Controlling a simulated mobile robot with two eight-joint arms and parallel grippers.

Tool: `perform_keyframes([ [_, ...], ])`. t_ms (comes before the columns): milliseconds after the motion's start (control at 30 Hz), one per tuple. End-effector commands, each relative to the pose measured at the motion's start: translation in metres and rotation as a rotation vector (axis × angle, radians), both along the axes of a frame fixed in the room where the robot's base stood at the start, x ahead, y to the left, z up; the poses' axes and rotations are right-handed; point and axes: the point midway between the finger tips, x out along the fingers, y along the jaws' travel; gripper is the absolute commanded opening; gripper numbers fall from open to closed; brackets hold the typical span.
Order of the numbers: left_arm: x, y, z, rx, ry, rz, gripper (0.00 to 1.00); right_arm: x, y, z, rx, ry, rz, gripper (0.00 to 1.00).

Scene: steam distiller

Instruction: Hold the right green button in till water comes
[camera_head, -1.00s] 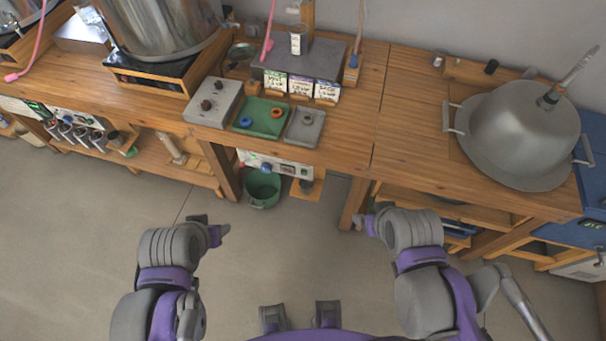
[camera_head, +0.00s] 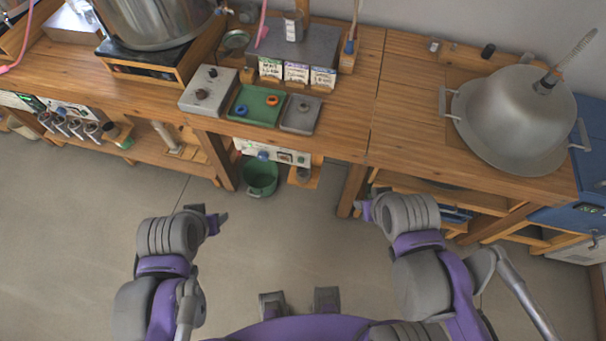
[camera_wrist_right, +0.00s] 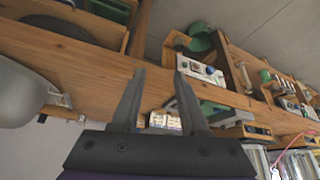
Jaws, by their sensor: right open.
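A white control panel (camera_head: 272,152) with a blue knob and small buttons is mounted under the middle bench; a green spot shows at its left end. Its individual buttons are too small to tell apart. The same panel shows in the right wrist view (camera_wrist_right: 201,68), beyond my fingers. A green bucket (camera_head: 261,178) stands on the floor below it. My right gripper (camera_head: 366,207) is open and empty in front of the bench, apart from the panel; its two spread fingers (camera_wrist_right: 157,95) fill the wrist view's middle. My left gripper (camera_head: 214,221) is also short of the bench; its jaws are unclear.
A second panel (camera_head: 68,109) with several metal cylinders is further left. The bench holds a green tray (camera_head: 257,107), a grey switch box (camera_head: 209,91) and a large metal dome (camera_head: 512,115) at right. A wooden leg (camera_head: 351,187) stands right of the bucket. The floor ahead is clear.

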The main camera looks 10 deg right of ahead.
Motion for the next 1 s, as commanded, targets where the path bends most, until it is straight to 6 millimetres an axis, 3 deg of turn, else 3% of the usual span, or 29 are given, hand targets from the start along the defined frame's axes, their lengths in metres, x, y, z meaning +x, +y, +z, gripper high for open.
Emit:
perform_keyframes([
  [33,0.0000,0.0000,0.0000,0.000,0.000,0.000,0.55,0.0000,0.0000,0.0000,0.000,0.000,0.000,0.34],
  [233,0.0000,0.0000,0.0000,0.000,0.000,0.000,0.55,0.0000,0.0000,0.0000,0.000,0.000,0.000,0.00],
  [1000,0.0000,0.0000,0.0000,0.000,0.000,0.000,0.55,0.0000,0.0000,0.0000,0.000,0.000,0.000,0.00],
])
